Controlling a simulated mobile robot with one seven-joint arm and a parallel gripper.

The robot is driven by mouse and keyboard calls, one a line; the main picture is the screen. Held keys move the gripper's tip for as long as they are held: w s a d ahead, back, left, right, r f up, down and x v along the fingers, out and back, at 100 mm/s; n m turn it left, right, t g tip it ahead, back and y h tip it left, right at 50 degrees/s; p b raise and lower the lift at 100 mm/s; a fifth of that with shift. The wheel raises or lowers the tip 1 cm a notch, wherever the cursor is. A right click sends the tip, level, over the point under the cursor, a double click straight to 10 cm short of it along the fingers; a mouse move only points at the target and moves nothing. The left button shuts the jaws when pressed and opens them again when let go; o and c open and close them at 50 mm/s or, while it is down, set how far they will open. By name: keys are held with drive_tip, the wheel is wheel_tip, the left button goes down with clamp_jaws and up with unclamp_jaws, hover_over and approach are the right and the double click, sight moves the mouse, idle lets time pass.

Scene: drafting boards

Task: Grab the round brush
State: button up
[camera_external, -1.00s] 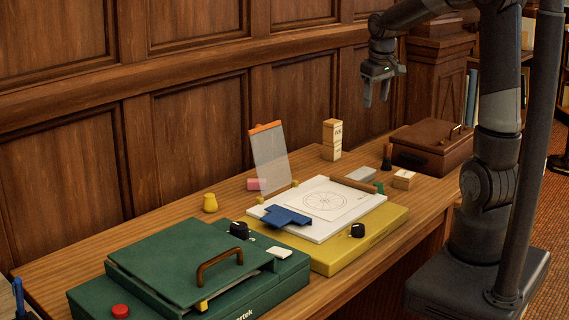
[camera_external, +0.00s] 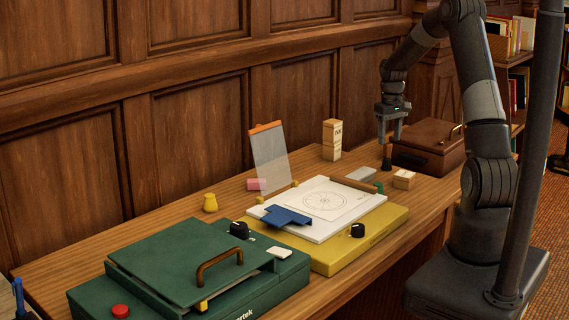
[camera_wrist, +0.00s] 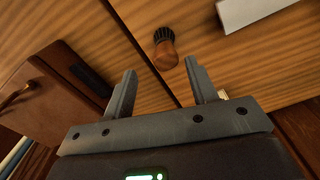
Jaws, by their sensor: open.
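The round brush (camera_external: 386,162) is a small, short brown piece on the wooden desk, left of the brown case in the external view. In the wrist view the brush (camera_wrist: 165,55) shows a reddish-brown wooden body and a dark bristle end, lying just ahead of the fingertips, nearly centred between them. My gripper (camera_external: 388,139) points down just above the brush in the external view. In the wrist view its fingers (camera_wrist: 160,67) are spread apart with nothing between them. The gripper overlaps the brush's upper part in the external view.
A brown case (camera_external: 425,150) stands close on the right. A grey-white block (camera_external: 361,174), a small box (camera_external: 404,180) and a green piece (camera_external: 379,187) lie near the brush.

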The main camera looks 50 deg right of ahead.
sight(387, 153)
drive_tip(key=f, duration=0.4)
drive_tip(key=a+f, duration=0.1)
drive_tip(key=f, duration=0.1)
drive_tip(key=shift+f, duration=0.2)
drive_tip(key=shift+c, duration=0.2)
drive_tip(key=shift+d, duration=0.1)
drive_tip(key=c, duration=1)
